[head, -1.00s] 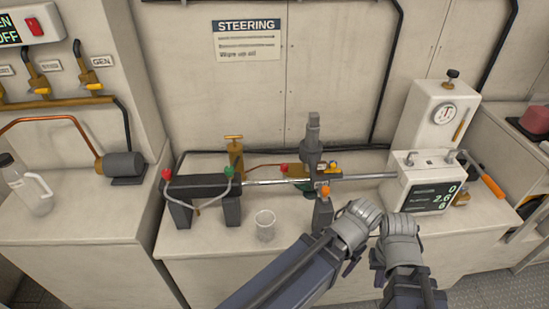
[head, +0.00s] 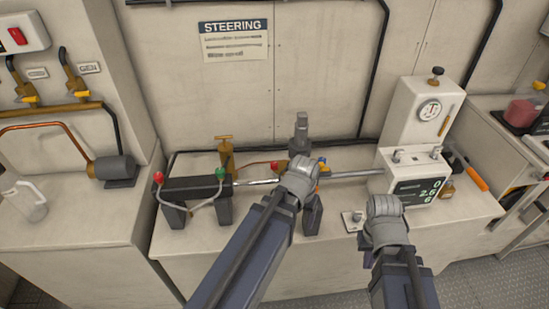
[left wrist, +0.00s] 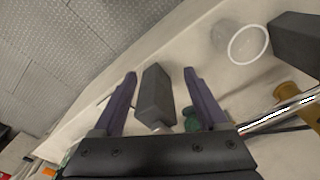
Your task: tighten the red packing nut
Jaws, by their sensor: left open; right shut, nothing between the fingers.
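A red knob-like fitting (head: 158,177) sits on the left end of the dark steering cylinder (head: 190,187), with a green one (head: 220,172) at its other end. A small red part (head: 275,164) shows behind the rod, just left of my left gripper. I cannot tell which red part is the packing nut. My left gripper (left wrist: 160,72) is open and empty, its fingers either side of a dark grey post (left wrist: 156,95) in the left wrist view; whether it touches cannot be told. In the head view its fingers are mostly hidden. My right gripper (head: 372,235) is shut and empty by the bench's front edge.
A shiny rod (head: 350,174) runs right to a white display box (head: 410,180). A grey upright fitting (head: 300,130) stands behind my left gripper. A clear cup (left wrist: 240,42) stands near the post. A brass valve (head: 226,155) is behind the cylinder.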

